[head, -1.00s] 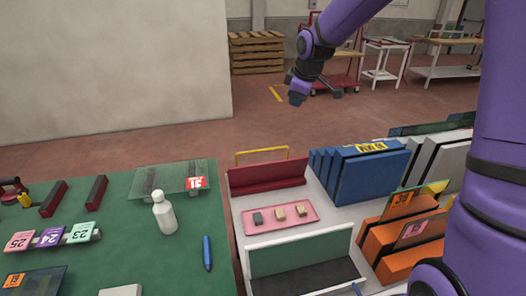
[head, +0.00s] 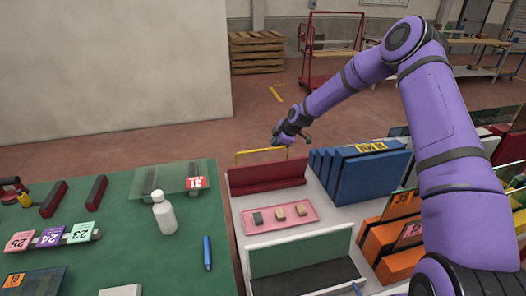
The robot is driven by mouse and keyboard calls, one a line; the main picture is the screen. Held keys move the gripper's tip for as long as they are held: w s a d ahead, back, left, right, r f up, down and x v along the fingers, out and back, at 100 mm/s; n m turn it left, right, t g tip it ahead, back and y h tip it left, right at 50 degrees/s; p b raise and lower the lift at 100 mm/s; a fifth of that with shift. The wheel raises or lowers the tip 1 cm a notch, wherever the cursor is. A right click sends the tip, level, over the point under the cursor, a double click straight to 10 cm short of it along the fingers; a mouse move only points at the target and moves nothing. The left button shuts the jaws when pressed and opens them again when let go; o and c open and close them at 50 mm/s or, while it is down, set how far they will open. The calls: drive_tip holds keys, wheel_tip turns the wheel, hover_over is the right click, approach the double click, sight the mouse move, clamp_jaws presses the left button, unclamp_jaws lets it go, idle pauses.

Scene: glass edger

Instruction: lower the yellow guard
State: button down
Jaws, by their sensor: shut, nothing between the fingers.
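The yellow guard (head: 256,151) shows in the head view as a thin yellow bar with upright ends, standing up behind the dark red block (head: 266,177) on the white worktop. My gripper (head: 284,140) is at the right end of the guard's top bar, overlapping it in the picture. I cannot tell whether it touches the bar. The fingers are small and partly hidden, and they look shut with nothing held.
A pink tray (head: 247,227) with small blocks sits in front of the red block. Blue upright panels (head: 368,180) stand close to the right. A green table (head: 130,240) with a white bottle (head: 164,214) is at the left.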

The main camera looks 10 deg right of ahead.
sight(263, 150)
idle(0.3)
drive_tip(key=shift+w+a+f, duration=0.6)
drive_tip(key=shift+w+f, duration=0.8)
drive_tip(key=shift+f, duration=0.1)
drive_tip(key=shift+w+a+f, duration=0.55)
drive_tip(key=shift+w+f, duration=0.8)
drive_tip(key=shift+f, duration=0.15)
drive_tip(key=shift+w+a+f, duration=0.6)
drive_tip(key=shift+w+f, duration=0.8)
drive_tip(key=shift+f, duration=0.1)
drive_tip(key=shift+w, duration=0.1)
